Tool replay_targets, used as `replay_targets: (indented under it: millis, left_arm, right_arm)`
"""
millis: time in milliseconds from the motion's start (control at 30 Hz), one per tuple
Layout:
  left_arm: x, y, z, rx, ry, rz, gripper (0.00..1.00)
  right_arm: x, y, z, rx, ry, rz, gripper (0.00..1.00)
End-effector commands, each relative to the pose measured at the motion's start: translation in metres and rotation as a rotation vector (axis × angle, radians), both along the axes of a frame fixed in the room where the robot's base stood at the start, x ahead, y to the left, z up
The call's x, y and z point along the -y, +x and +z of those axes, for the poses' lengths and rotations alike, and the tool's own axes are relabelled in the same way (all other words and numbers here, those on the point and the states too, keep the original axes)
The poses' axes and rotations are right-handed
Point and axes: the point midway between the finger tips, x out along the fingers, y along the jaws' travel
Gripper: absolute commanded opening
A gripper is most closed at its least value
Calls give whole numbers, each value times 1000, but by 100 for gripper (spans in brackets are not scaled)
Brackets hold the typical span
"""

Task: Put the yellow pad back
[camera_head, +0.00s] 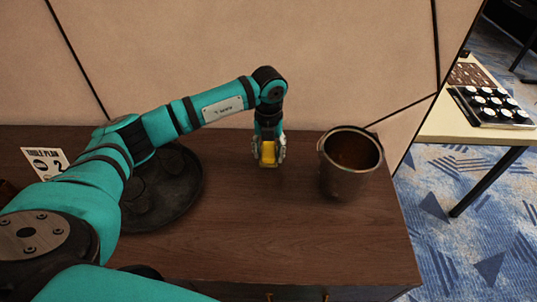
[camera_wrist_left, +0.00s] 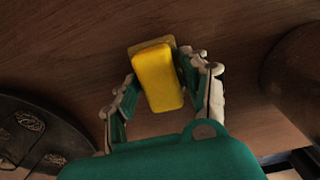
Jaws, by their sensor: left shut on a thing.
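The yellow pad (camera_head: 268,152) is a small block held between the fingers of my left gripper (camera_head: 268,156). In the left wrist view the yellow pad (camera_wrist_left: 158,78) stands between the two fingers of the left gripper (camera_wrist_left: 160,92), which is shut on it. A duller tan face or piece shows at the pad's far end. The gripper points down over the brown wooden cabinet top (camera_head: 260,230); I cannot tell whether the pad touches the wood. My right gripper is not in view.
A metal bucket (camera_head: 340,182) stands right of the gripper. A dark round tray (camera_head: 178,200) lies to the left, partly behind my arm, near a sign card (camera_head: 46,160) marked 2. A wall panel rises behind. A table (camera_head: 455,125) with a tray of cups (camera_head: 492,105) stands far right.

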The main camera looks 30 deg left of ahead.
Motion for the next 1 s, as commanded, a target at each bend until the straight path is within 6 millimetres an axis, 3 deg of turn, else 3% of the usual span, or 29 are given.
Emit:
replay_targets:
  millis: [200,533,567,700,1000]
  left_arm:
    - [0,-1,-24,-3,0,0,17]
    - [0,-1,-30,-2,0,0,17]
    - [0,-1,-29,-2,0,0,49]
    - [0,-1,-28,-2,0,0,67]
    - [0,-1,-26,-2,0,0,70]
  right_arm:
    - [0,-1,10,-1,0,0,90]
    - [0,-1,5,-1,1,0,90]
    - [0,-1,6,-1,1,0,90]
    - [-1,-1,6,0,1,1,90]
    - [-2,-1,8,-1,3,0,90]
